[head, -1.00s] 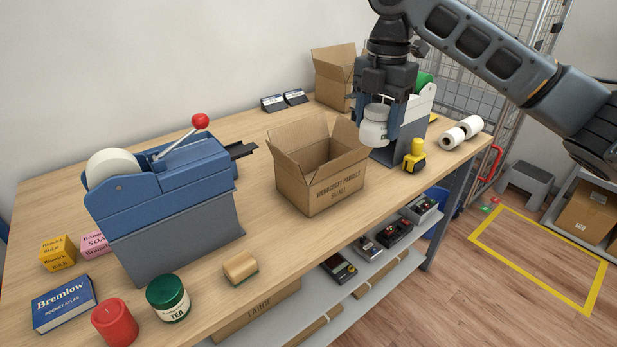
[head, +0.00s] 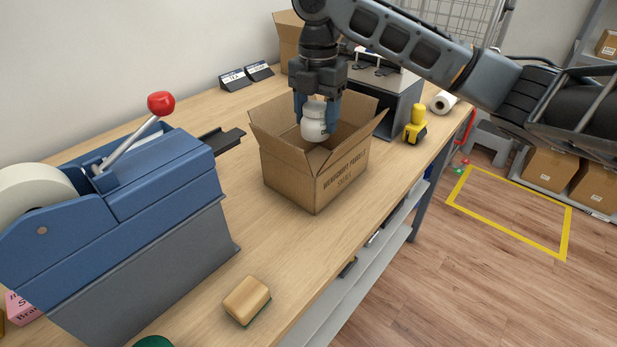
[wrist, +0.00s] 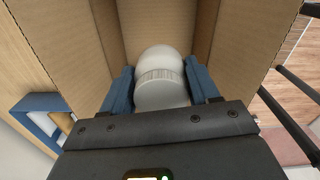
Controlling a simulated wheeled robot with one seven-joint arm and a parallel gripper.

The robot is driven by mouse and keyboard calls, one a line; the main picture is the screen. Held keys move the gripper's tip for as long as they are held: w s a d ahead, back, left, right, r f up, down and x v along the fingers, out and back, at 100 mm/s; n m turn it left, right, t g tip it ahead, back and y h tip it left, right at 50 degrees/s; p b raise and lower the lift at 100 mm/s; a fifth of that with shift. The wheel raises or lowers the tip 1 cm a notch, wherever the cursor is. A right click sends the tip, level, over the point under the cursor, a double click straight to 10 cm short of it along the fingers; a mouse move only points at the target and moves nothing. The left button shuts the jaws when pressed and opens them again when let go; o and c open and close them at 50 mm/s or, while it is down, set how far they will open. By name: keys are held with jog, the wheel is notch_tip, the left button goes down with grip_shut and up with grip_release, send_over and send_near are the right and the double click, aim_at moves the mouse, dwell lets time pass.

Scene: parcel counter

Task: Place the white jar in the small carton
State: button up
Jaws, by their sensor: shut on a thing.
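The white jar (head: 313,122) is held upright between the blue fingers of my gripper (head: 316,118), which is shut on it. The small carton (head: 316,184) stands open on the counter with its flaps spread. In the head view the jar is over the carton's opening, its lower part near the level of the rim. In the wrist view the white jar (wrist: 160,80) sits between the two blue fingers of my gripper (wrist: 160,88), with the brown walls of the carton (wrist: 158,24) around it. The carton's floor is hidden in the head view.
A blue tape dispenser (head: 130,200) with a red-knobbed lever stands at the left.

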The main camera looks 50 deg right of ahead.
jog(key=f, duration=0.7)
jog(key=shift+w+f, duration=0.1)
jog(key=shift+w, duration=0.15)
jog(key=shift+f+p, duration=0.35)
jog(key=shift+f, duration=1.7)
jog(key=shift+f, duration=0.15)
jog(key=o, duration=1.2)
notch_tip(320, 180, up, 12)
jog(key=shift+r+b, duration=0.2)
jog(key=shift+b, duration=0.15)
